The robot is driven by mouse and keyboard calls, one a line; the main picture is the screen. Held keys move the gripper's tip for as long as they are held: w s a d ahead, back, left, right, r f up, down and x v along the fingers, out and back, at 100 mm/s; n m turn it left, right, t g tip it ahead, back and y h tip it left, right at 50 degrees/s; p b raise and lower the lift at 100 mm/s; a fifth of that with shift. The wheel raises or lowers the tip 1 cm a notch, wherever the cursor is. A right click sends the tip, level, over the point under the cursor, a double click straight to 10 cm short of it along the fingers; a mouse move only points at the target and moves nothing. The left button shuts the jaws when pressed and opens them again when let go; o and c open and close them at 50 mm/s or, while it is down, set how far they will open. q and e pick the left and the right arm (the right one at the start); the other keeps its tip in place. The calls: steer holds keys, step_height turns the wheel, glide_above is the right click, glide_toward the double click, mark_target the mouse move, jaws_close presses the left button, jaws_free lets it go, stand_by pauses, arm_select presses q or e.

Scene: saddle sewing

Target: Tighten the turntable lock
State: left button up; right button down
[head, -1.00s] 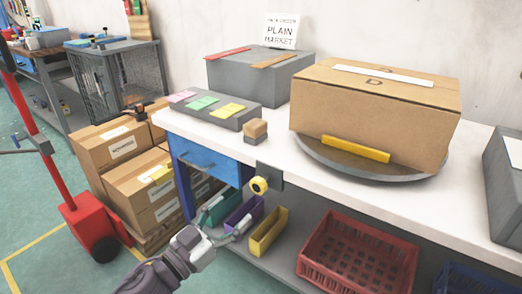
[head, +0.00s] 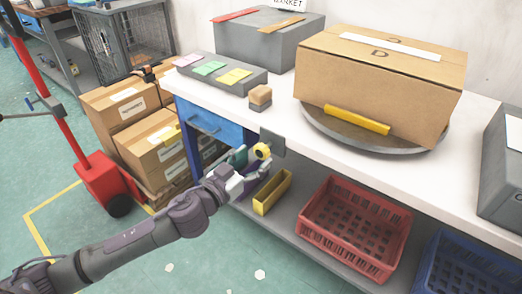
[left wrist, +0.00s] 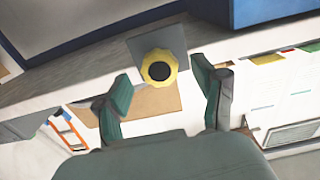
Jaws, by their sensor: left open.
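The turntable lock is a yellow scalloped knob (head: 262,151) with a black centre on a dark grey plate (head: 273,143) at the bench's front edge. In the left wrist view the knob (left wrist: 159,67) shows face-on between the finger ends. My left gripper (head: 252,163) is open, its green-padded fingers one on each side of the knob; in the wrist view they (left wrist: 163,75) look apart from it. Contact cannot be told. The grey round turntable (head: 343,138) bears a large cardboard box (head: 375,85) with a yellow strip (head: 357,120). My right gripper is not in view.
A yellow bin (head: 271,193), a red crate (head: 352,232) and a blue crate (head: 465,265) sit on the lower shelf. Stacked cartons (head: 150,150) and a red jack (head: 103,182) are left.

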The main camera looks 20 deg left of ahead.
mark_target(259, 153)
arm_select(q)
steer(key=shift+x, duration=1.7)
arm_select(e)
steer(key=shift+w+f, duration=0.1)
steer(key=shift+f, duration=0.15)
arm_select(q)
steer(key=c, duration=1.2)
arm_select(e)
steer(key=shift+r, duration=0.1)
